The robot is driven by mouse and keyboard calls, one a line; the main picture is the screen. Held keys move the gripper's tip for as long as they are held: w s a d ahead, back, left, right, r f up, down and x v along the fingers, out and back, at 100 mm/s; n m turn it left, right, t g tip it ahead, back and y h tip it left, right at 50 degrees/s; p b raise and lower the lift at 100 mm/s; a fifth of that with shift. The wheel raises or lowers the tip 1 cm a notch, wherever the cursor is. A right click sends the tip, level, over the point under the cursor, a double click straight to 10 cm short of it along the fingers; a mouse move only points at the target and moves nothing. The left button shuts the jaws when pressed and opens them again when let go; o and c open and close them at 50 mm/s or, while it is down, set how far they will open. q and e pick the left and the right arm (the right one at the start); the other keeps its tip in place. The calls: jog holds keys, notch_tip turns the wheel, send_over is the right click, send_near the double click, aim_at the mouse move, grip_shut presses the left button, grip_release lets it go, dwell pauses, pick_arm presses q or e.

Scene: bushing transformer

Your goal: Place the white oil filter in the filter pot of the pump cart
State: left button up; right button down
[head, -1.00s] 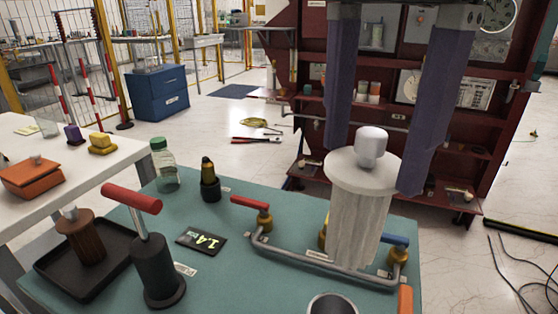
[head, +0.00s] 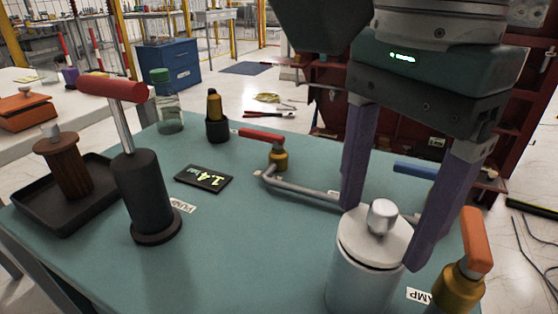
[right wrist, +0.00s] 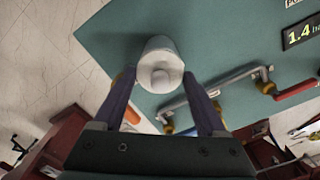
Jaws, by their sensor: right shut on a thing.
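The white oil filter (head: 359,241) has a round top with a pale knob. Its top is level with the rim of the pale cylindrical filter pot (head: 358,288) at the front right of the teal cart top; its pleated body is hidden, apparently inside the pot. My right gripper (head: 384,229) comes down from above, one finger on each side of the filter's top, shut on it. In the right wrist view the filter (right wrist: 161,64) shows end-on between the fingers of the right gripper (right wrist: 158,82). My left gripper is not in view.
An orange-handled valve (head: 472,250) stands close right of the pot. A bent pipe (head: 305,193) with a red-handled valve (head: 268,138) lies behind. A red-handled hand pump (head: 143,190), a display (head: 203,178), a jar (head: 168,112) and a black tray with a brown filter (head: 66,168) are left.

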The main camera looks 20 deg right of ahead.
jog(key=shift+f, duration=0.3)
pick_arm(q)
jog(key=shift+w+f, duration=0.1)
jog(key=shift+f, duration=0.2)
pick_arm(e)
jog(key=shift+f, duration=0.1)
jog(key=shift+f, duration=0.1)
grip_release()
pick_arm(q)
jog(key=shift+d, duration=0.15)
pick_arm(e)
jog(key=shift+r+p, duration=0.35)
jog(key=shift+r, duration=0.1)
pick_arm(q)
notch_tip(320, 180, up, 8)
jog(key=p, duration=0.7)
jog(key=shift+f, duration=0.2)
pick_arm(e)
notch_tip(320, 180, up, 12)
jog(key=shift+f, duration=0.2)
